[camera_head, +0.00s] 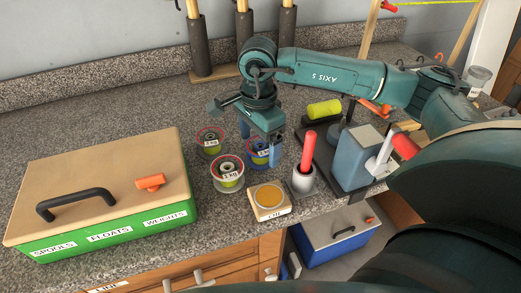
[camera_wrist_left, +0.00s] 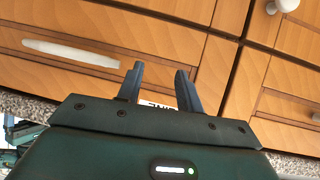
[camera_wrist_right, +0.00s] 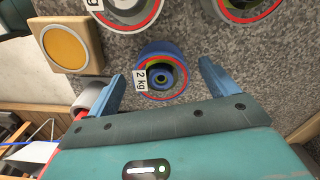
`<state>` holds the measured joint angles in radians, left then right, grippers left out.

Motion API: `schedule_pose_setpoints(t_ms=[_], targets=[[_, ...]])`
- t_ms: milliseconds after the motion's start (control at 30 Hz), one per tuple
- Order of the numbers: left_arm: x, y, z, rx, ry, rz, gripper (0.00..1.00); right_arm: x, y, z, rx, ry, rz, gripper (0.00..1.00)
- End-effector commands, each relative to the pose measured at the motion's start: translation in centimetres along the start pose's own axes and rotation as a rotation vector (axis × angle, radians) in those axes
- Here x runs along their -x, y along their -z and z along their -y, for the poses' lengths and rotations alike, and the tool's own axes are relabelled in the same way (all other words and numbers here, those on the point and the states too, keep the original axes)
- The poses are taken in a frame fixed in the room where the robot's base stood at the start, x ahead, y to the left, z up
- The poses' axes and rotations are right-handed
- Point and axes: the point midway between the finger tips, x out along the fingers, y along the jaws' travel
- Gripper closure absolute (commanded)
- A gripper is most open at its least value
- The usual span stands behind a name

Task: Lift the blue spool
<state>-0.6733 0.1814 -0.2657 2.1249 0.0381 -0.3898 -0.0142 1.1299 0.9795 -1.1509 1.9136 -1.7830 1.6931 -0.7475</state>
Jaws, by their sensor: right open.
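The blue spool (camera_head: 258,158) stands on the granite worktop with a red-ringed top and a small label. In the right wrist view the blue spool (camera_wrist_right: 158,54) shows a 2 kg label and lies between and just ahead of the fingertips. My right gripper (camera_head: 261,146) is open above the spool, its fingers partly hiding it in the head view. The right wrist view shows its fingers (camera_wrist_right: 164,75) spread, one on each side of the spool, with gaps. My left gripper (camera_wrist_left: 159,72) is empty, fingers apart, in front of wooden drawers; it is outside the head view.
A 1 kg spool (camera_head: 228,171) and a 3 kg spool (camera_head: 210,141) stand close beside the blue one. A wooden block with an amber disc (camera_head: 268,197) and a grey cup with a red handle (camera_head: 303,180) are near. A green box (camera_head: 120,237) stands left.

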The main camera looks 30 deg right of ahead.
Motion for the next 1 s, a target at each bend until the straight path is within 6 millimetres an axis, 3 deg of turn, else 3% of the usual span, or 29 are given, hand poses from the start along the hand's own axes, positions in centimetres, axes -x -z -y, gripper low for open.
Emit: schedule_pose_setpoints(t_ms=[133, 700, 1000], targets=[[-0.04, -0.11, 0.0, 0.0, 0.0, 0.002, 0.64, 0.01, 0.02, 0.01, 0.0, 0.0, 0.0, 0.15], [-0.06, -0.01, 0.0, -0.001, -0.002, 0.0, 0.64, 0.06, 0.02, 0.01, 0.0, 0.0, 0.0, 0.61], [-0.04, 0.11, 0.03, -0.003, -0.002, -0.003, 0.64, 0.51, 0.01, 0.06, 0.0, 0.002, 0.0, 0.63]])
